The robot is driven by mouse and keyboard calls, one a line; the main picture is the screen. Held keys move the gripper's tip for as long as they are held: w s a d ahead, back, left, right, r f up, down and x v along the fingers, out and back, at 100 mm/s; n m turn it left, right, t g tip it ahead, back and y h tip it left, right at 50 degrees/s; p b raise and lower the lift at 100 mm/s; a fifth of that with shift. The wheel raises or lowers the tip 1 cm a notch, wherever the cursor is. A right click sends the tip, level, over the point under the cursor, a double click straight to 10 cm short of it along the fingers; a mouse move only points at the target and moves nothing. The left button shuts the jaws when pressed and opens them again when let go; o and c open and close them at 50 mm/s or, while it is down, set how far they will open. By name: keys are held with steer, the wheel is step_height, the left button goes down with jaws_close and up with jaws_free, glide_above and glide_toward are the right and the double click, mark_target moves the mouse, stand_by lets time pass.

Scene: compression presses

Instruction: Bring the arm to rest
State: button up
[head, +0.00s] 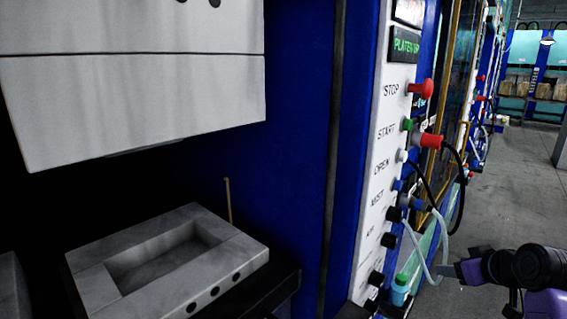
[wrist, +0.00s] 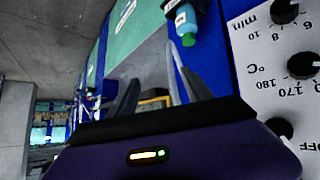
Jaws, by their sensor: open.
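My gripper (head: 452,270) shows at the lower right of the head view, beside the press's control panel (head: 370,160). In the wrist view, its two dark fingers stand apart with nothing held between them, so my gripper (wrist: 160,85) is open. Part of my arm behind it is cut off by the frame edge.
A small bottle (head: 400,290) sits low by the panel; the wrist view also shows a bottle (wrist: 187,28) just beyond my fingers. A dial panel (wrist: 285,80) is close on the right there. Hoses (head: 460,190) hang near the buttons. Open floor (head: 515,170) lies right.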

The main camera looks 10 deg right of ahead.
steer(key=s+a+f+m+t+h, duration=0.4)
steer(key=s+a+t, duration=0.3)
steer(key=s+a, duration=0.75)
steer(key=s+a+f+n+y, duration=0.1)
steer(key=s+a+y, duration=0.1)
steer(key=s+a, duration=0.3)
steer(key=s+a+f+n+g+y, duration=0.1)
steer(key=s+a, duration=0.5)
steer(key=s, duration=0.8)
steer(key=s+a+f+n+g+y, duration=0.1)
steer(key=s+a+n+y, duration=0.1)
steer(key=s+a, duration=0.3)
steer(key=s+y, duration=0.1)
steer(key=s, duration=0.3)
steer(key=shift+s+a+b, duration=0.15)
steer(key=shift+s+b, duration=0.1)
steer(key=shift+b, duration=0.15)
steer(key=shift+c, duration=0.5)
